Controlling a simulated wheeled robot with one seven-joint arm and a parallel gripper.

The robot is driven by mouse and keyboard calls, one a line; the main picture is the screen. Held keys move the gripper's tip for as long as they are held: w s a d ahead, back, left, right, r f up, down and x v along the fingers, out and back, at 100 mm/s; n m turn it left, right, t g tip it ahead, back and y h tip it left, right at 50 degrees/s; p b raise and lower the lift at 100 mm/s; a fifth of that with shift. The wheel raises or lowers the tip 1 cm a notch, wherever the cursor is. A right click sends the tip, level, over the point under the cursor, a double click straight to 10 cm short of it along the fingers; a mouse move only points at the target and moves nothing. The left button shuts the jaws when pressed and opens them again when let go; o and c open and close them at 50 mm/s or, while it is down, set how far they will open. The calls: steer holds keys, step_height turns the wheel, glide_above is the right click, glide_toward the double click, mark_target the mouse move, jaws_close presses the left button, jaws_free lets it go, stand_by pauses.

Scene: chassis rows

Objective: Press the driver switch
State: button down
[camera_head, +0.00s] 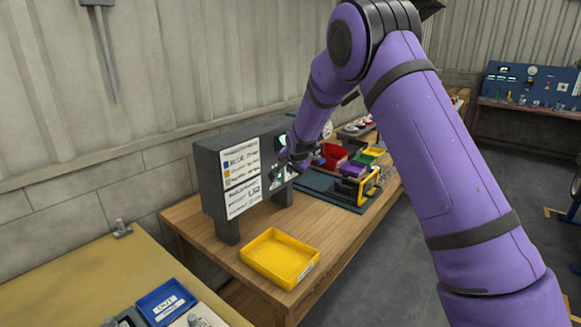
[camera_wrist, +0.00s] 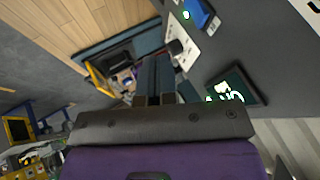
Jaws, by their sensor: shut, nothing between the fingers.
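A dark grey upright panel (camera_head: 212,185) stands on the wooden bench. A white plate with a dark knob or lever (camera_wrist: 176,46) is on its face in the wrist view, just beyond my fingertips; I cannot read its label, so I cannot confirm that it is the driver switch. My gripper (camera_wrist: 156,60) is shut and empty, pointing at the panel near this plate. I cannot tell whether the fingertips touch it. In the head view my gripper (camera_head: 290,163) is at the panel's right part, where my arm hides some of the face.
A lit screen (camera_wrist: 232,92) is beside the plate, and a blue box (camera_wrist: 198,14) is on its other side. A white label sheet (camera_head: 240,177) covers the panel's left part. An empty yellow tray (camera_head: 281,257) sits in front. A yellow-framed item (camera_head: 368,187) and colored bins stand to the right.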

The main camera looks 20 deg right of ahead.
steer(key=w+a+f, duration=0.2)
steer(key=w+f, duration=0.2)
steer(key=w, duration=0.3)
steer(key=shift+w+f, duration=0.25)
steer(key=shift+f, duration=0.15)
steer(key=shift+a, duration=0.15)
